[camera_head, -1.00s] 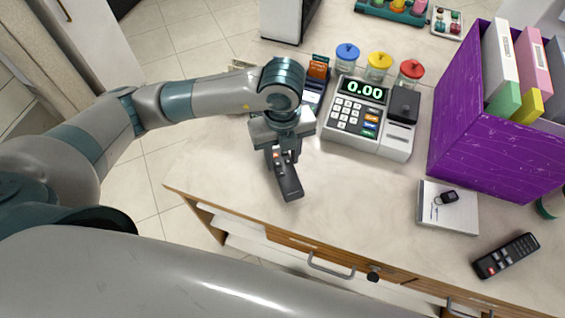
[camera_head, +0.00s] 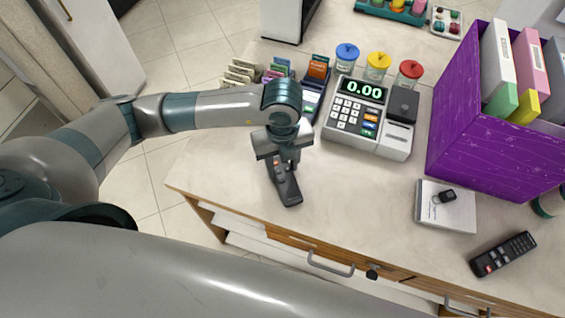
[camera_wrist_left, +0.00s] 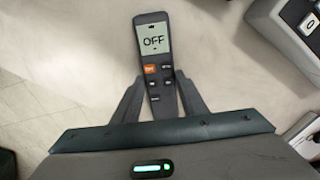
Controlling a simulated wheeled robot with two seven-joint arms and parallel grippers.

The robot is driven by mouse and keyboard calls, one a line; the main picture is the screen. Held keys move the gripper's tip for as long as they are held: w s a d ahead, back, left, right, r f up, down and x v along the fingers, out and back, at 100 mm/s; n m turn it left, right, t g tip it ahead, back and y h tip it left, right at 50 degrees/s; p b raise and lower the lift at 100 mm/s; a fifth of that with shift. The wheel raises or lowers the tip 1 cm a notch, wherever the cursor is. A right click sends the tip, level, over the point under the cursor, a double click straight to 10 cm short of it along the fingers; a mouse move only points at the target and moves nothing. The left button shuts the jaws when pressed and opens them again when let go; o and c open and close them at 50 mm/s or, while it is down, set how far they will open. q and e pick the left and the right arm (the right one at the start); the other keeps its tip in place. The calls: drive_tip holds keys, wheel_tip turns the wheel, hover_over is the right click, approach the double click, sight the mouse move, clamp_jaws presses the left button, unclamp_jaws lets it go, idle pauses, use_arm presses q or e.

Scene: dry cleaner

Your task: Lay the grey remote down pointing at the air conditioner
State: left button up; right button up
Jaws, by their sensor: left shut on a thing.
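The grey remote (camera_head: 286,186) is in my left gripper (camera_head: 283,166), over the left part of the counter. In the left wrist view the remote (camera_wrist_left: 154,58) lies between the two fingers (camera_wrist_left: 160,98), with a small screen reading OFF and an orange button. My left gripper is shut on it. In the head view its screen end points toward the counter's front edge. I cannot tell whether it touches the counter top. The air conditioner is not seen in these frames. My right gripper is not in view.
A cash register (camera_head: 366,115) stands right of my left gripper, with lidded jars (camera_head: 378,66) behind it. A purple box of binders (camera_head: 484,130), a notebook with a key fob (camera_head: 430,214) and a black remote (camera_head: 503,254) are at right. Counter between gripper and notebook is clear.

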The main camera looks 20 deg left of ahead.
sight(283, 169)
use_arm(q)
drive_tip(key=o, duration=1.1)
drive_tip(key=shift+c, duration=0.2)
drive_tip(key=shift+o, duration=0.3)
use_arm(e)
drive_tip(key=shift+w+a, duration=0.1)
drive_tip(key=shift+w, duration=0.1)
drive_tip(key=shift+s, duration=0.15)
use_arm(q)
drive_tip(key=shift+r, duration=0.4)
wheel_tip(283, 169, up, 11)
drive_tip(key=b, duration=0.1)
drive_tip(key=shift+r, duration=0.2)
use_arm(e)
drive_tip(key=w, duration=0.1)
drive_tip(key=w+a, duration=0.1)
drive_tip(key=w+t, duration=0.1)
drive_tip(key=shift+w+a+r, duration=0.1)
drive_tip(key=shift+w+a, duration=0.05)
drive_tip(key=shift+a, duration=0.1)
